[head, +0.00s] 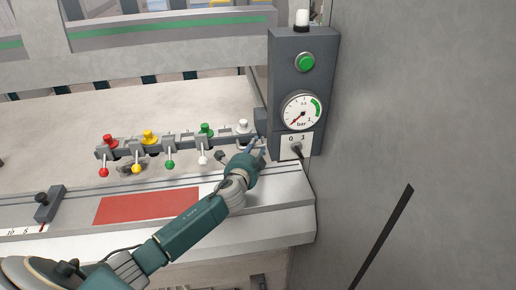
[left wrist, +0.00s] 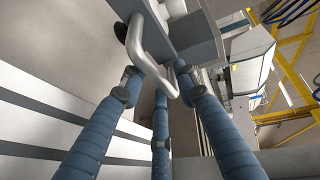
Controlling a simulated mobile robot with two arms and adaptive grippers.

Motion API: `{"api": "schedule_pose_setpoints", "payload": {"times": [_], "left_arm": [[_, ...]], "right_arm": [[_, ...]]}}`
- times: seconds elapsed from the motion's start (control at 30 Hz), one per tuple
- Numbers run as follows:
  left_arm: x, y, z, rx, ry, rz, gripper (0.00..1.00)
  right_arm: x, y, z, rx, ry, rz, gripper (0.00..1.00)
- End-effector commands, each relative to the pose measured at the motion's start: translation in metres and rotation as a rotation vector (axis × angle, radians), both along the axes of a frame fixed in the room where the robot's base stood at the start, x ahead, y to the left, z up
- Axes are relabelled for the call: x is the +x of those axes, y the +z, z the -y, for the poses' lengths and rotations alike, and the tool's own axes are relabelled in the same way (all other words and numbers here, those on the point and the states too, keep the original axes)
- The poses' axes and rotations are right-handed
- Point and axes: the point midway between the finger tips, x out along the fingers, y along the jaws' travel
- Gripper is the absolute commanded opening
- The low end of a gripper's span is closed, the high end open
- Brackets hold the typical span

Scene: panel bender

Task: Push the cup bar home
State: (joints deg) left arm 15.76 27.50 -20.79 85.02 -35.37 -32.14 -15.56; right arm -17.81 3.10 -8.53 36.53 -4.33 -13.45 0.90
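The cup bar (head: 187,143) is a grey bar lying across the pale table in the head view. It carries red, yellow, green and white knobs on top and coloured levers along its front. Its right end runs close to the dark control box. My left gripper (head: 256,146) is at that right end, just left of the box. In the left wrist view a bent grey handle (left wrist: 153,62) on a grey block lies between the fingertips of my left gripper (left wrist: 157,86). The fingers are apart around it, and I see no firm grip. My right gripper is not in view.
The control box (head: 286,75) has a green button (head: 304,62), a pressure gauge (head: 302,111) and a 0/1 switch (head: 296,147). A red plate (head: 147,206) lies on the front ledge, with a dark stop block (head: 47,204) left of it. A grey wall (head: 430,110) fills the right.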

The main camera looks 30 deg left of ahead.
Motion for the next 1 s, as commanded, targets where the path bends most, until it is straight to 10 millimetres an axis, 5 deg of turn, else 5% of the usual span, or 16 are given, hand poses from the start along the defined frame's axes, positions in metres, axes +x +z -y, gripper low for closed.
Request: {"api": "schedule_pose_setpoints", "payload": {"times": [0.13, 0.37, 0.63, 0.93, 0.97, 1.0], "left_arm": [[0.000, 0.000, 0.000, 0.000, 0.000, 0.000, 0.00], [0.003, 0.000, -0.003, 0.001, 0.002, 0.002, 0.00], [0.033, 0.002, -0.026, 0.001, 0.004, 0.005, 0.00], [0.034, 0.002, -0.026, 0.000, 0.001, 0.003, 0.00], [0.034, 0.002, -0.026, 0.000, 0.001, 0.003, 0.23], [0.034, 0.002, -0.026, 0.000, 0.001, 0.003, 0.31]], "right_arm": [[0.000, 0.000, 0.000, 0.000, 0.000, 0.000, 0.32], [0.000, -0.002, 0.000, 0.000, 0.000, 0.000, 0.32], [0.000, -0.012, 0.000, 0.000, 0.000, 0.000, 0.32], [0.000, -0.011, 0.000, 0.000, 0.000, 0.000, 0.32], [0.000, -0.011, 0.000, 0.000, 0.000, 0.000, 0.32], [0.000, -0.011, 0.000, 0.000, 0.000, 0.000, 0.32]]}}
